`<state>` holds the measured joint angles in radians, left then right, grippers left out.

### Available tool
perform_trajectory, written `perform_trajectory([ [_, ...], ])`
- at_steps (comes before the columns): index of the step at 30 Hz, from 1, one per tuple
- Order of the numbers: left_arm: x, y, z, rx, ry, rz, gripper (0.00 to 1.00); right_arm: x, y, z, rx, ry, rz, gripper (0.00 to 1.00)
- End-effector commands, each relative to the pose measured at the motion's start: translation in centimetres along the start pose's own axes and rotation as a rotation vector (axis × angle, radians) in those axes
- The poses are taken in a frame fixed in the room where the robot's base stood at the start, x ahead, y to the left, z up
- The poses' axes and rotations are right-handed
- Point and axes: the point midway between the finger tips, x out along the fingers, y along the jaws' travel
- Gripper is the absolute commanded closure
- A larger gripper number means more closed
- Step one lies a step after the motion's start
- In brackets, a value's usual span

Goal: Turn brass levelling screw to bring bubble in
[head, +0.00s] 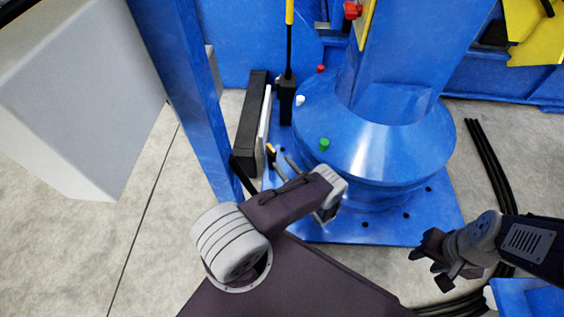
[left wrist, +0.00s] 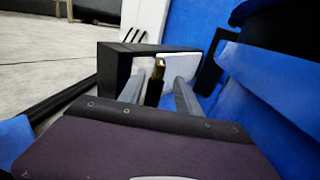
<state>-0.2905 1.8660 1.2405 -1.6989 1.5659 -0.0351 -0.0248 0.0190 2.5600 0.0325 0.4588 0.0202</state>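The brass levelling screw (head: 271,151) stands at the left edge of the blue base, beside a white plate. In the left wrist view the brass screw (left wrist: 155,84) shows upright between my two grey fingers, with a gap on each side. My left gripper (head: 280,164) is open, its fingertips close to the screw. It also shows in the left wrist view (left wrist: 158,92). My right gripper (head: 428,267) is at the lower right, away from the screw; its fingers look apart and empty. I cannot make out a bubble in either view.
The blue positioner column (head: 390,130) rises just right of the screw, with green (head: 324,144), white (head: 300,100) and red (head: 320,69) knobs. A dark block (head: 250,125) and a blue post (head: 190,90) stand left. Black cables (head: 488,165) lie on the floor at right.

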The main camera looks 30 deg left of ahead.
Motion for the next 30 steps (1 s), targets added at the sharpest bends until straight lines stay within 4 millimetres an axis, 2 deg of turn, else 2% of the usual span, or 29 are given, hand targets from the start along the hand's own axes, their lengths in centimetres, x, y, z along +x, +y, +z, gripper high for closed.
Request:
perform_trajectory([
  [5, 2.5, 0.1, 1.2, -0.002, -0.001, 0.006, 0.60, -0.4, 0.0, 0.0, 0.000, 0.000, 0.000, 0.60],
  [8, 2.6, 0.0, 1.0, -0.001, -0.001, 0.002, 0.60, -0.1, 0.0, 0.0, 0.000, 0.000, 0.000, 0.60],
  [11, 3.8, 0.1, 0.7, -0.001, -0.001, 0.006, 0.60, 0.8, 0.0, 0.1, 0.000, 0.000, 0.000, 0.60],
  [18, 8.9, 0.1, 0.4, -0.002, -0.001, 0.006, 0.60, 3.8, 0.1, 0.4, 0.000, 0.000, 0.000, 0.60],
  [21, 10.4, 0.1, 0.6, -0.002, 0.000, 0.005, 0.60, 4.6, 0.1, 0.5, 0.000, 0.000, 0.000, 0.60],
  [25, 11.3, 0.1, 0.9, -0.001, 0.000, 0.002, 0.60, 5.0, 0.1, 0.5, 0.000, 0.000, 0.000, 0.60],
  [30, 11.5, 0.0, 1.1, 0.000, 0.000, 0.000, 0.60, 4.8, 0.1, 0.5, 0.000, 0.000, 0.000, 0.60],
])
